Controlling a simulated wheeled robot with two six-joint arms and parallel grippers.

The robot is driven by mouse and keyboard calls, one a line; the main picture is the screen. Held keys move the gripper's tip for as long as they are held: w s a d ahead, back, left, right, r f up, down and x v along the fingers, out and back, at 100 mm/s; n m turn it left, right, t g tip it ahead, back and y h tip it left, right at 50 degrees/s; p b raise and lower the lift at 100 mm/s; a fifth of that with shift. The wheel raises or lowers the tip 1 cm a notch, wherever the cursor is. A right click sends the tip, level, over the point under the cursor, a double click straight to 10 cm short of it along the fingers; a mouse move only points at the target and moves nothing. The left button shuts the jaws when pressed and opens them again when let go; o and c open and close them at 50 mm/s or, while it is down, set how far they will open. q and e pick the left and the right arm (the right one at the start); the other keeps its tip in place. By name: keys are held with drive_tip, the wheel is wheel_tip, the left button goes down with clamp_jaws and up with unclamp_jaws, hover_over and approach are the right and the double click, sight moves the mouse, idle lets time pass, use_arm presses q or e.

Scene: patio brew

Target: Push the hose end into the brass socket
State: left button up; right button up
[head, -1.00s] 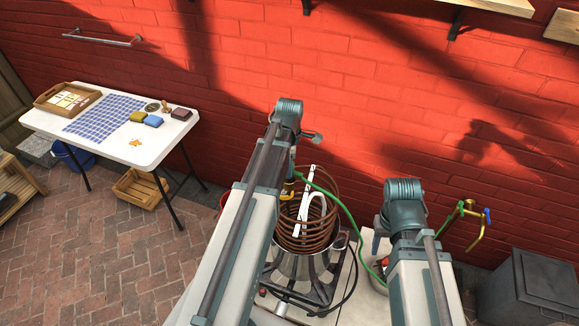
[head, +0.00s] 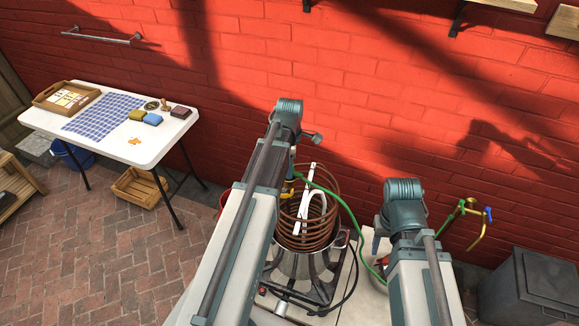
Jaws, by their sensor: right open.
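A green hose (head: 345,207) runs from beside my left gripper (head: 289,183), over the copper coil (head: 325,226), down to the right behind my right arm. A small yellow brass-coloured piece (head: 287,191) shows at my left gripper, next to the coil's upper left; I cannot tell whether it is the brass socket. The hose end is not clear there. My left arm hides most of the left gripper, so its jaws cannot be read. My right gripper (head: 381,262) is open, mostly hidden by its own arm, low beside the hose.
The coil stands in a steel pot (head: 297,265) on a burner stand. A brass tap (head: 474,217) is on the red wall at right, above a dark bin (head: 530,287).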

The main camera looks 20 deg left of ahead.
use_arm(q)
drive_tip(key=o, duration=0.4)
wheel_tip(320, 180, up, 14)
drive_tip(key=p, duration=1.3)
drive_tip(key=shift+p, duration=0.4)
drive_tip(key=shift+f, duration=0.1)
